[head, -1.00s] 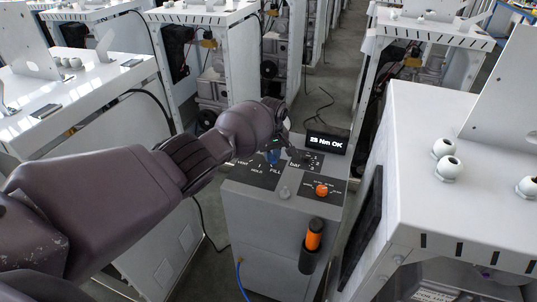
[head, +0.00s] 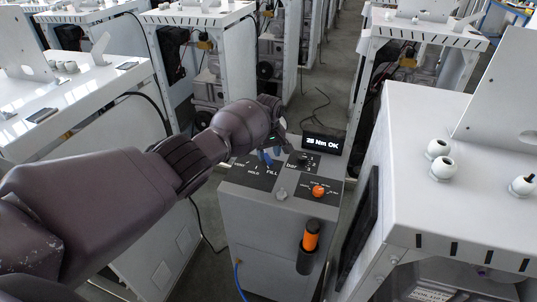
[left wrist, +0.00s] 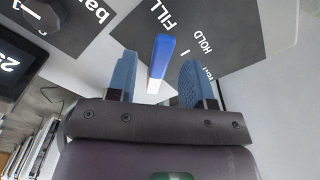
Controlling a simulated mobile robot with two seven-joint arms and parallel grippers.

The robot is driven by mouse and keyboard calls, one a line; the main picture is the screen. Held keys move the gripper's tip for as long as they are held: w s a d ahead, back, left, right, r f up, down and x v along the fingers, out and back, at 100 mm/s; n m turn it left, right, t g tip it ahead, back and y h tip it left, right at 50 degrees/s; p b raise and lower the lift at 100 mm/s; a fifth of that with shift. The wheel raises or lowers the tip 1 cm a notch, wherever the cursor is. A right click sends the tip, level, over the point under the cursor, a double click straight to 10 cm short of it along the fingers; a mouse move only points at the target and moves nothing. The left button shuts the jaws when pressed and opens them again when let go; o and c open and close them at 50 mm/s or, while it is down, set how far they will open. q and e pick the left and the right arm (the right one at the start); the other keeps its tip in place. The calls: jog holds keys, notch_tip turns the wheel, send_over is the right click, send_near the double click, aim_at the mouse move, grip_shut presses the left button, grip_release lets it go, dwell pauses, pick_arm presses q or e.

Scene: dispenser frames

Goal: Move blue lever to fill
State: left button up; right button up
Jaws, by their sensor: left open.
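The blue lever (head: 266,158) is on top of the grey dispenser cabinet (head: 265,215), partly hidden by my left gripper in the head view. In the left wrist view the blue lever (left wrist: 160,58) stands between the two blue-grey fingers, with gaps on both sides. Its tip lies close to the word FILL, with HOLD to the right of it. My left gripper (head: 274,148) is open around the lever; in the left wrist view the left gripper (left wrist: 158,76) shows both fingers apart. My right gripper is not in view.
A black knob (head: 303,158) marked bar and a display (head: 324,143) reading Nm OK are beside the lever. A white machine (head: 420,165) stands close on the right.

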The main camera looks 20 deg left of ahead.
aim_at(269, 158)
pick_arm(q)
notch_tip(269, 158, up, 10)
jog(key=p, duration=0.1)
jog(key=shift+f, duration=0.25)
dwell(0.4)
jog(key=w+d+r+m+t+h, duration=0.2)
jog(key=w+d+r+m+t, duration=0.45)
jog(key=w+r+t, duration=0.2)
jog(key=s+a+f+t, duration=0.1)
jog(key=s+a+f, duration=0.3)
jog(key=s+f, duration=0.5)
jog(key=s+a+f+m+t+y, duration=0.1)
jog(key=s+a+f, duration=0.3)
jog(key=s, duration=1.9)
jog(key=s+a+f+m+t+y, duration=0.1)
jog(key=s+a+f, duration=0.3)
jog(key=s+f, duration=0.9)
jog(key=s, duration=0.4)
jog(key=shift+f, duration=0.3)
